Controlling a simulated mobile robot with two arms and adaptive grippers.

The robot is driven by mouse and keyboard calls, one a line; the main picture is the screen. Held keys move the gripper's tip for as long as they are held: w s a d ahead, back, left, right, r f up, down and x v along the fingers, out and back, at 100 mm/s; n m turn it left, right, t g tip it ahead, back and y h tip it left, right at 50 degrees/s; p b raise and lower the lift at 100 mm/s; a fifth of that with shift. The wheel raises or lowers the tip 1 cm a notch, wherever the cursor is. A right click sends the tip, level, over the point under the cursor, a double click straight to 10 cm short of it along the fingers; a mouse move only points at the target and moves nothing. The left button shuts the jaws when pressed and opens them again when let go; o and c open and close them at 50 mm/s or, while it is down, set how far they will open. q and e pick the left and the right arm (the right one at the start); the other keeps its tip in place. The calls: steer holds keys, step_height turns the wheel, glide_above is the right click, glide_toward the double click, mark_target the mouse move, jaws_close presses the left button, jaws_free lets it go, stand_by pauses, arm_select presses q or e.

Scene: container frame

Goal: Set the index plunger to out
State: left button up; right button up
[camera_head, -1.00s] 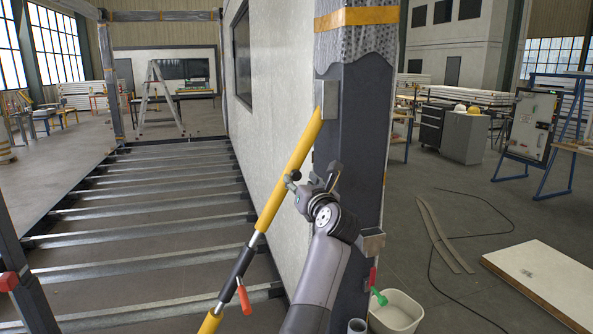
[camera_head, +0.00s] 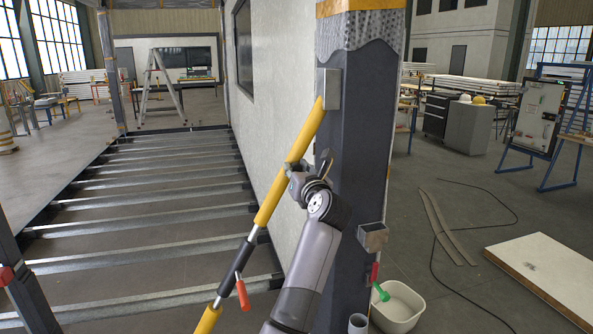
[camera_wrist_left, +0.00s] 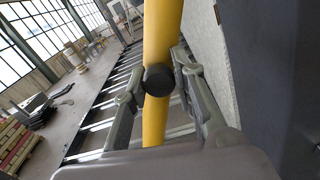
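A yellow brace pole (camera_head: 310,130) leans diagonally from the lower left up to a bracket on the dark post in the head view. In the left wrist view the pole (camera_wrist_left: 163,25) runs upright through the middle. The index plunger shows there as a round black knob (camera_wrist_left: 159,80) on the pole's near side. My left gripper (camera_head: 297,170) is at the pole and hides the knob in the head view. In the wrist view the left gripper's (camera_wrist_left: 158,82) fingers stand apart, one on each side of the knob and pole. I cannot tell whether they touch it.
The dark post (camera_head: 357,160) stands just right of my left gripper, beside a pale wall panel (camera_head: 262,130). A red lever (camera_head: 243,294) sticks out lower on the pole. A white bin (camera_head: 398,312) and small metal bracket (camera_head: 372,238) are at the post's lower right.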

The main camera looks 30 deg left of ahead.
arm_select(q)
steer(key=c, duration=0.4)
jaws_close()
arm_select(e)
steer(key=shift+w+a, duration=0.3)
steer(key=shift+a, duration=0.2)
